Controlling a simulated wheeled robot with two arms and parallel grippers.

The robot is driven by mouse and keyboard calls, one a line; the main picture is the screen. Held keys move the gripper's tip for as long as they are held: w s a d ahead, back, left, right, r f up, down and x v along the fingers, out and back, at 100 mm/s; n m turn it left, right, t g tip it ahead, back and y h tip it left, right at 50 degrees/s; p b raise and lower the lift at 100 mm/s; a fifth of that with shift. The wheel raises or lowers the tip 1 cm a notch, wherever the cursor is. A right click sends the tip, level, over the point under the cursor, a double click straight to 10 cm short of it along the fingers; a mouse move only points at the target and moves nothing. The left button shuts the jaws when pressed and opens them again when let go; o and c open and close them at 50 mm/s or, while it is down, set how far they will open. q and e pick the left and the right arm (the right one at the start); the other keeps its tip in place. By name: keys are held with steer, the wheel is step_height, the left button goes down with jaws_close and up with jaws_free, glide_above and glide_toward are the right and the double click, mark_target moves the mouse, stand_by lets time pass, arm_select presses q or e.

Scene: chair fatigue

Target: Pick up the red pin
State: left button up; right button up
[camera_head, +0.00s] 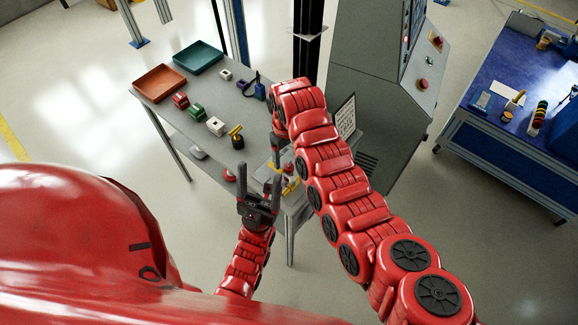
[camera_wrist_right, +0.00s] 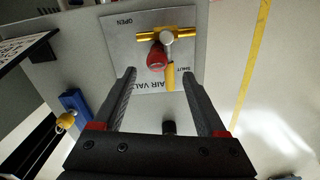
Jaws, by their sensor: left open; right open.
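The red pin (camera_wrist_right: 156,57) shows in the right wrist view beside the yellow cross-handle (camera_wrist_right: 183,34) of a valve on a grey plate marked AIR VALVE (camera_wrist_right: 120,60). My right gripper (camera_wrist_right: 158,74) is open, its fingertips either side of the pin in that view; I cannot tell whether they touch it. In the head view the right gripper (camera_head: 276,150) points down at the plate and partly hides the valve. My left gripper (camera_head: 259,183) is open and empty, pointing up near the table's front edge.
An orange tray (camera_head: 159,82) and a teal tray (camera_head: 198,56) lie at the table's far left. Red (camera_head: 181,99), green (camera_head: 196,110) and white (camera_head: 215,125) items stand nearby. A grey console (camera_head: 375,90) stands behind my right arm. A blue bench (camera_head: 500,120) is at right.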

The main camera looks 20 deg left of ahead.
mark_target(289, 166)
steer(key=f+p, duration=0.1)
steer(key=f, duration=0.2)
steer(key=shift+d+f+p, duration=0.1)
steer(key=shift+d+p, duration=0.25)
steer(key=shift+d, duration=0.05)
steer(key=shift+w+f, duration=0.1)
steer(key=shift+f, duration=0.55)
jaws_close()
